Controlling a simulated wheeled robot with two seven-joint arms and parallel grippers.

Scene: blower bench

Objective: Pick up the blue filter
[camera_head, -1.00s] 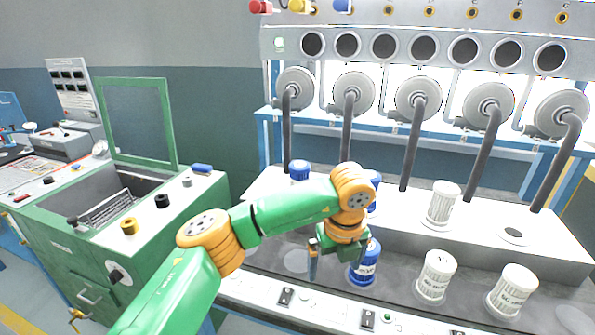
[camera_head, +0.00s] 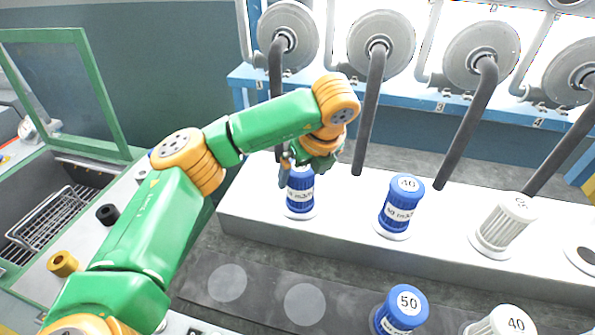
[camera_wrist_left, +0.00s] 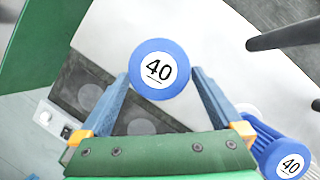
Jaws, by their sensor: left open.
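A blue filter (camera_head: 299,200) stands upright on the light raised ledge, leftmost in the head view. Its round blue cap marked 40 (camera_wrist_left: 159,69) shows from above in the left wrist view. My left gripper (camera_head: 301,168) is at the top of this filter and hides part of its cap. In the left wrist view the gripper (camera_wrist_left: 160,77) is open, with one finger on each side of the cap. A second blue filter (camera_head: 398,208), also marked 40, stands to the right on the ledge. A third blue filter (camera_head: 402,312), marked 50, stands lower at the front. My right gripper is not in view.
White filters stand on the ledge (camera_head: 503,225) and at the front (camera_head: 500,322). Dark hoses (camera_head: 370,110) hang down behind the filters. The dark strip has two empty round spots (camera_head: 305,304) at the front left. A green-framed bench is at the left.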

